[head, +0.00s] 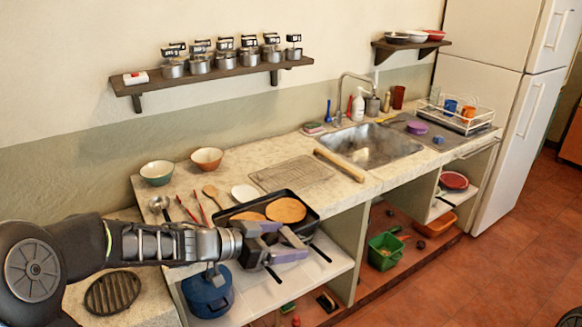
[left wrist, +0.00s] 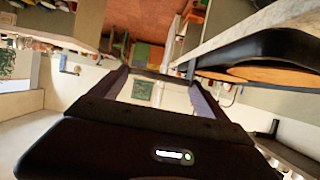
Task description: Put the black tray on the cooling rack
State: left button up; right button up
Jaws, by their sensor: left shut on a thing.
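The black tray (head: 260,203) is at the front edge of the counter, with two round tan-orange pieces lying in it. My left gripper (head: 292,240) comes in from the left and is shut on the near side of the tray; its fingers hide part of that side. In the left wrist view the tray (left wrist: 285,42) shows dark at the right, beside the left gripper (left wrist: 160,78). The cooling rack (head: 292,173) is a flat wire grid lying on the counter just behind the tray, with its top bare. My right gripper is not in view.
A wooden rolling pin (head: 338,165) lies right of the rack, before the sink (head: 368,147). A white dish (head: 245,193), a wooden spoon (head: 211,194) and two bowls (head: 207,158) stand left of it. A blue pot (head: 207,292) is below the counter. A wall shelf (head: 215,73) hangs above.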

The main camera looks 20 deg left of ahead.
aim_at(275, 176)
jog(key=i+j, duration=0.25)
jog(key=i, duration=0.2)
jog(key=i+j, duration=0.25)
jog(key=i, duration=0.25)
jog(key=i+j, duration=0.25)
jog(key=i, duration=0.2)
